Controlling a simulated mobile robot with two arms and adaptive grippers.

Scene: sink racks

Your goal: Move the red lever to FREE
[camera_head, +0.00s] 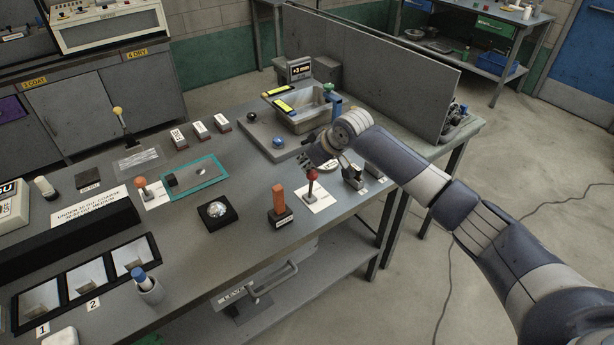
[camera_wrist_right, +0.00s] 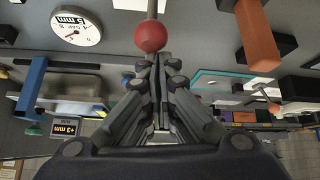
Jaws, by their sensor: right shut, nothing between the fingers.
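The red lever (camera_head: 312,174) stands near the front edge of the bench, a red ball on a thin stem over a white card (camera_head: 322,202). The print on the card is too small to read. In the right wrist view the red ball (camera_wrist_right: 150,36) sits just past my fingertips, with its stem running up beyond it. My right gripper (camera_head: 308,160) is shut and empty, close beside the ball; it also shows in the wrist view (camera_wrist_right: 158,62). I cannot tell whether the fingers touch the ball. My left gripper is not in view.
An orange block (camera_head: 278,199) on a dark base stands left of the lever. A round gauge (camera_wrist_right: 75,28) and small black stands (camera_head: 352,176) are near it. An orange-ball lever (camera_head: 141,183) and a yellow-ball lever (camera_head: 117,112) stand farther left. A grey partition (camera_head: 385,80) rises behind.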

